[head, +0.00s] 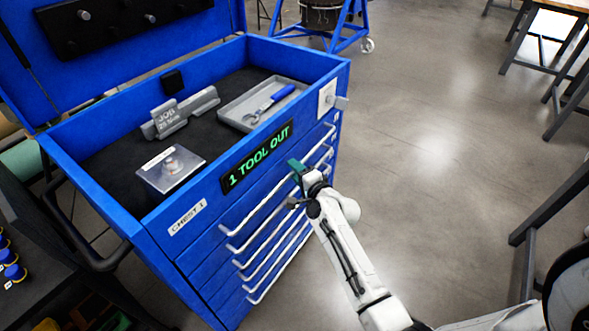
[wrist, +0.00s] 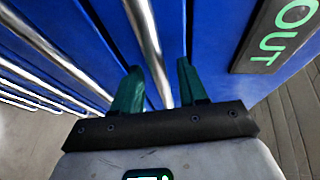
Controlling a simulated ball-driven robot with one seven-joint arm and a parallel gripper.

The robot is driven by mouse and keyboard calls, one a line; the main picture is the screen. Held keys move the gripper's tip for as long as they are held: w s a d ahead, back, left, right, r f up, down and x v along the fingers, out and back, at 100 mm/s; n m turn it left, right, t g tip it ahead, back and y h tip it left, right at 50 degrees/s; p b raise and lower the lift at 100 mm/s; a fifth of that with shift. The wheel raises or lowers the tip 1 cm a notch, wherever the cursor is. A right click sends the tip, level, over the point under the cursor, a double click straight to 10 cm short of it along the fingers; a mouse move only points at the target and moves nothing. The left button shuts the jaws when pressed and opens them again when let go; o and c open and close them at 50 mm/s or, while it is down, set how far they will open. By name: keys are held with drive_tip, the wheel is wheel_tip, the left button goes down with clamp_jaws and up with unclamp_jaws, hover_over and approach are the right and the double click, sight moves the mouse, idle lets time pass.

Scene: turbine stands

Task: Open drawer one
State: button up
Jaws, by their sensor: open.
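The blue tool chest (head: 165,235) stands at the left in the head view, with its lid up and its drawers looking shut. The top drawer's long silver handle (head: 252,213) runs along its front, below the sign "1 TOOL OUT" (head: 257,156). My gripper (head: 296,166) is at this handle, with its green fingers open. In the wrist view, my gripper (wrist: 157,75) has one finger on each side of a silver bar (wrist: 147,40). The bar passes between the fingers, and I see no grip on it. Whether a finger touches it, I cannot tell.
Several more handles (head: 262,268) lie below. The chest's open top holds a grey tray (head: 234,112) with a blue-handled wrench (head: 272,101), a "JOB" block (head: 170,117) and a metal box (head: 170,168). Floor (head: 430,140) to the right is clear; dark table legs stand at the right edge.

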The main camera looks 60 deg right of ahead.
drive_tip(key=shift+w+d+f, duration=0.1)
drive_tip(key=shift+w+d, duration=0.1)
drive_tip(key=shift+w, duration=0.3)
clamp_jaws()
idle(0.3)
